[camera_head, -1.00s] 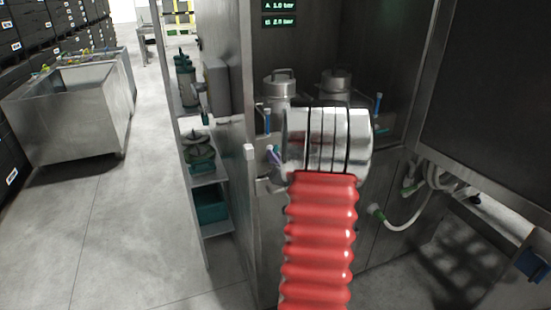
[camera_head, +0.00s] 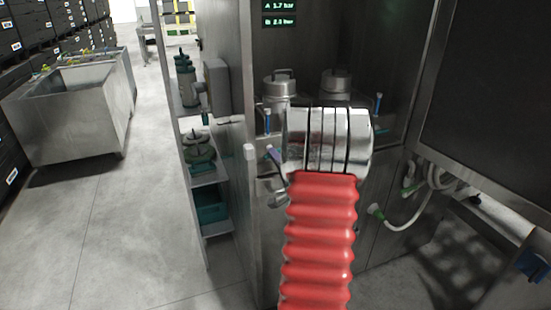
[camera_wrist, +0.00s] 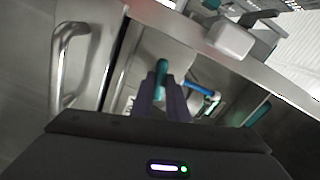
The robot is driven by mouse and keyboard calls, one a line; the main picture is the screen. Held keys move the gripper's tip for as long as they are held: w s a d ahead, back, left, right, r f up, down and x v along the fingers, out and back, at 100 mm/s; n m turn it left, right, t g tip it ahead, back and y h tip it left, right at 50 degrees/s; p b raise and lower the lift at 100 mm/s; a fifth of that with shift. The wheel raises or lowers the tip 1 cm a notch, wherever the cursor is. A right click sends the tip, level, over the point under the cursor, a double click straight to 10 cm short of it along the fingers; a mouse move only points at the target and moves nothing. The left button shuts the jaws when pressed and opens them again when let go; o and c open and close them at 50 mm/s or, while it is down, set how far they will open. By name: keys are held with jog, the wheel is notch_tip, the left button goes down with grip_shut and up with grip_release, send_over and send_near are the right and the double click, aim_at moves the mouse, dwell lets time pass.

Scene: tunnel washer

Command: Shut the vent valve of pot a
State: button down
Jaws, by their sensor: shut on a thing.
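My gripper (camera_wrist: 162,95) has its dark purple fingers shut on a teal handle (camera_wrist: 162,66), which looks like the vent valve of pot a. Only the handle's upper end shows between the fingertips. In the head view my gripper (camera_head: 274,154) is mostly behind my wrist, at the left front of the steel cabinet, and the handle is hidden there. Pot a appears to be the left lidded steel pot (camera_head: 279,84) in the cabinet. The upper green display (camera_head: 279,5) reads A 1.7 bar.
A second pot (camera_head: 336,82) stands to the right. A blue-handled valve (camera_wrist: 207,96) is close to my fingers on the right. A metal bar handle (camera_wrist: 68,65) is at left. Shelves (camera_head: 205,178) adjoin the cabinet's left side; open floor (camera_head: 120,220) lies further left.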

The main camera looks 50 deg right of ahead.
jog(key=shift+s+d+f+m, duration=0.1)
jog(key=shift+f+m, duration=0.05)
jog(key=shift+m, duration=2.15)
jog(key=c, duration=1)
grip_release()
jog(key=v, duration=0.8)
